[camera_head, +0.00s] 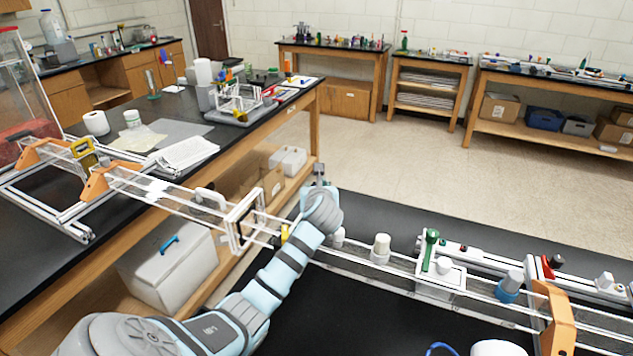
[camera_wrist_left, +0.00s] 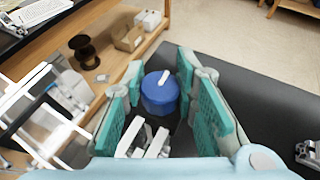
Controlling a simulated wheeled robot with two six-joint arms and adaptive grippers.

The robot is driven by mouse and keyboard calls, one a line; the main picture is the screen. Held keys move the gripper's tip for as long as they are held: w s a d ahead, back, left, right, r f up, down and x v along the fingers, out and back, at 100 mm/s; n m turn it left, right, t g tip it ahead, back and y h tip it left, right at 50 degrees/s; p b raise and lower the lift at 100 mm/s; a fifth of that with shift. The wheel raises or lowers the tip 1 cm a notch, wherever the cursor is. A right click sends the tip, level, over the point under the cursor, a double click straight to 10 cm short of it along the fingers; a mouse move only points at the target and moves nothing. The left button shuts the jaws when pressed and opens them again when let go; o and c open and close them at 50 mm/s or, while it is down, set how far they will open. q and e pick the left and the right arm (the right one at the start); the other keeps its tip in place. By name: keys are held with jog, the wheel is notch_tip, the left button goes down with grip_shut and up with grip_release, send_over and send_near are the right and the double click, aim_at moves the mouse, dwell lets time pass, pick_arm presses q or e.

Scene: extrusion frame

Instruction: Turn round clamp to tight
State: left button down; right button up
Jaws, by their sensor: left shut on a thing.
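The round clamp (camera_wrist_left: 160,97) shows in the left wrist view as a blue round knob with a white bar mark on top, pointing up and slightly right. My left gripper (camera_wrist_left: 165,85) has its teal finger pads on either side of the knob and is shut on it. In the head view my left gripper (camera_head: 318,178) is at the far end of my pale blue arm, by the gap between the two benches. The round clamp is hidden there. My right gripper is not in view.
An extrusion frame rail (camera_head: 385,278) with white knobs (camera_head: 381,248), a green-handled clamp (camera_head: 430,250) and an orange bracket (camera_head: 553,318) runs to the right. Another frame with orange brackets (camera_head: 95,187) stands on the left bench. Open floor (camera_head: 420,160) lies beyond.

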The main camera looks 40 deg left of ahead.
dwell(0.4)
pick_arm(q)
jog(key=c, duration=1.2)
grip_release()
jog(key=shift+c, duration=0.2)
jog(key=v, duration=1.2)
jog(key=shift+s+t, duration=0.2)
jog(key=shift+t, duration=0.1)
jog(key=shift+a+f, duration=0.15)
